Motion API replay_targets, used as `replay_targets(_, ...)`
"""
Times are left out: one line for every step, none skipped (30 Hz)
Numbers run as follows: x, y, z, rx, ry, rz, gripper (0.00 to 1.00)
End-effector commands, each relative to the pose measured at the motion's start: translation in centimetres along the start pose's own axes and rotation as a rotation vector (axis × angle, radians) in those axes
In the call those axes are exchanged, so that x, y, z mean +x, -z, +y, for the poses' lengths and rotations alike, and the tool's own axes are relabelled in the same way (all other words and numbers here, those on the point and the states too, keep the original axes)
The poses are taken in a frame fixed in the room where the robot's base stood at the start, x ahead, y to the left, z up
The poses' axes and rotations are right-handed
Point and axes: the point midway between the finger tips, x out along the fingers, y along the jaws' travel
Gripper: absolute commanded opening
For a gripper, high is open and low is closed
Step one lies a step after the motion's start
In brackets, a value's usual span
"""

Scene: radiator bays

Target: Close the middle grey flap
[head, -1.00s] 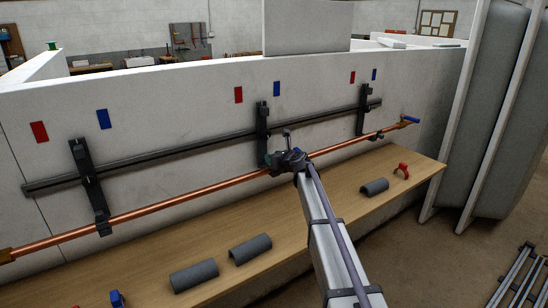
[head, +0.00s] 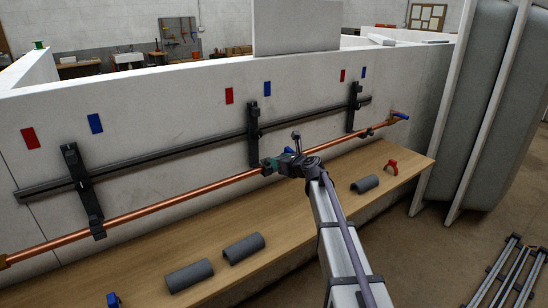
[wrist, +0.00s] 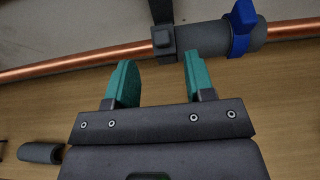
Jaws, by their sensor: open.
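The middle dark grey bracket (head: 253,130) stands on the wall, with its lower end hidden behind my gripper (head: 268,166). The wrist view shows a grey block (wrist: 164,42) at the copper pipe, likely this bracket's lower clip; I cannot tell how its flap stands. Right of it, a grey sleeve (wrist: 215,38) surrounds the pipe (wrist: 80,62) with a blue clip (wrist: 242,28) on it. The teal jaws (wrist: 158,68) are open and empty, just short of the pipe, with the block ahead between them.
Similar brackets stand at left (head: 82,190) and right (head: 354,107), along a dark rail (head: 170,160). The wooden bench (head: 150,262) below holds grey half-shells (head: 242,248), a red clip (head: 391,167) and a blue clip (head: 114,300). Grey padded panels (head: 490,110) stand at right.

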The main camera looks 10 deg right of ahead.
Motion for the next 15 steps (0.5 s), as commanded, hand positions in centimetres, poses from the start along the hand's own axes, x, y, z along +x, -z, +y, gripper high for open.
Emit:
replay_targets(-0.1,0.0,0.0,0.000,0.000,0.000,0.49)
replay_targets(-0.1,0.0,0.0,0.000,0.000,0.000,0.49)
replay_targets(0.0,0.1,0.0,0.000,0.000,0.000,0.49)
replay_targets(0.0,0.1,0.0,0.000,0.000,0.000,0.49)
replay_targets(0.0,0.1,0.0,0.000,0.000,0.000,0.49)
replay_targets(0.0,0.1,0.0,0.000,0.000,0.000,0.49)
replay_targets(0.1,0.3,-0.1,0.000,0.000,0.000,0.49)
replay_targets(0.2,0.8,-0.1,0.000,0.001,0.000,0.49)
replay_targets(0.4,2.0,-0.3,0.001,0.004,0.000,0.49)
replay_targets(0.5,3.2,-0.4,0.011,0.004,-0.006,0.49)
replay_targets(0.5,4.4,-0.5,0.029,0.003,-0.023,0.49)
replay_targets(0.4,5.6,-0.4,0.054,-0.004,-0.064,0.49)
replay_targets(0.1,6.2,-0.3,0.066,-0.009,-0.105,0.49)
replay_targets(-0.2,6.2,-0.1,0.070,-0.013,-0.149,0.49)
replay_targets(-0.8,5.5,0.0,0.067,-0.013,-0.201,0.49)
